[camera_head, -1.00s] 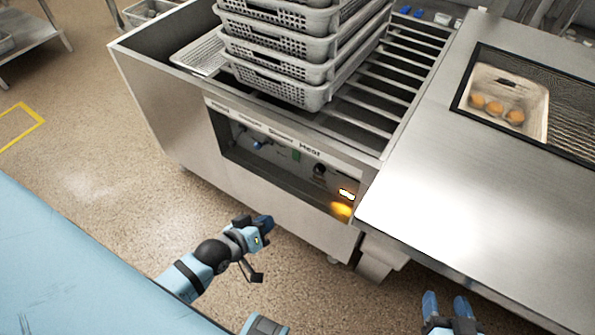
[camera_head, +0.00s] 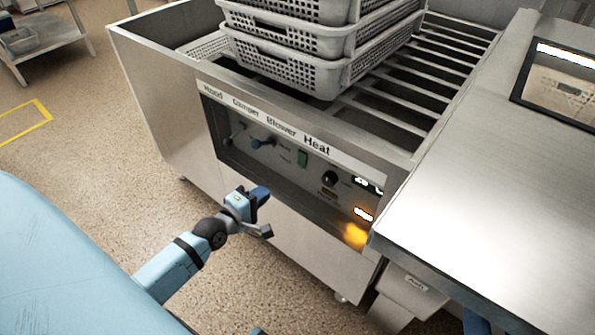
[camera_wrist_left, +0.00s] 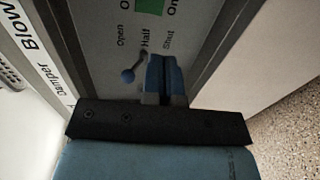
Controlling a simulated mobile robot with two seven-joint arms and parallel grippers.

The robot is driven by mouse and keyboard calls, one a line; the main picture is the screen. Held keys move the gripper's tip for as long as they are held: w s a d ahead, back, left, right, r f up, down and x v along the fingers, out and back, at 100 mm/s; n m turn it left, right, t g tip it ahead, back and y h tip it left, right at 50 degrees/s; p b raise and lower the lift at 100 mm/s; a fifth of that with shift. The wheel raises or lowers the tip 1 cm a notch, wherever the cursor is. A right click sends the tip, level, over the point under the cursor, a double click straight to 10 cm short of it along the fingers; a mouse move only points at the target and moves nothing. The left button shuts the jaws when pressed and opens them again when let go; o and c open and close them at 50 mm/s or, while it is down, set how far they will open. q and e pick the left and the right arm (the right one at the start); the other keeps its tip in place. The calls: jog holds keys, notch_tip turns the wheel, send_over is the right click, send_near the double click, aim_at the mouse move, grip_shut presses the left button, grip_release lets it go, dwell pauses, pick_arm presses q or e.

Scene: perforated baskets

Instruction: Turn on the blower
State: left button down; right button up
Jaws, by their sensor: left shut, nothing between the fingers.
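The control panel (camera_head: 290,165) is on the front of the steel unit, labelled Hood, Damper, Blower and Heat. A green switch (camera_head: 302,158) sits under the Blower label. It also shows at the top edge of the left wrist view (camera_wrist_left: 150,6), partly cut off. My left gripper (camera_head: 260,195) is shut and empty, in front of and below the panel, apart from the switch. A blue tip of my right gripper (camera_head: 475,322) shows at the bottom edge.
The damper lever (camera_head: 258,143) is left of the switch and a black knob (camera_head: 329,178) is right of it. An orange light (camera_head: 355,235) glows at the panel's lower right. Stacked grey baskets (camera_head: 300,60) stand above. A steel counter (camera_head: 460,180) juts out at right.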

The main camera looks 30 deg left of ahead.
pick_arm(q)
jog(key=b, duration=0.2)
send_near(301, 164)
jog(key=w+b, duration=0.1)
jog(key=w, duration=0.1)
jog(key=w+b, duration=0.1)
jog(key=w, duration=0.2)
jog(key=w+f, duration=0.1)
jog(key=w, duration=0.1)
jog(key=shift+w+d+b, duration=0.25)
jog(key=shift+b, duration=0.15)
pick_arm(e)
jog(key=f, duration=0.1)
jog(key=a+f+g, duration=0.1)
jog(key=f, duration=0.1)
jog(key=shift+n+y, duration=0.3)
jog(key=shift+y, duration=0.1)
pick_arm(q)
jog(key=shift+r, duration=0.1)
jog(key=shift+w+r+p, duration=0.1)
jog(key=shift+w+p, duration=0.05)
jog(key=shift+p, duration=0.25)
pick_arm(e)
jog(key=shift+r, duration=0.5)
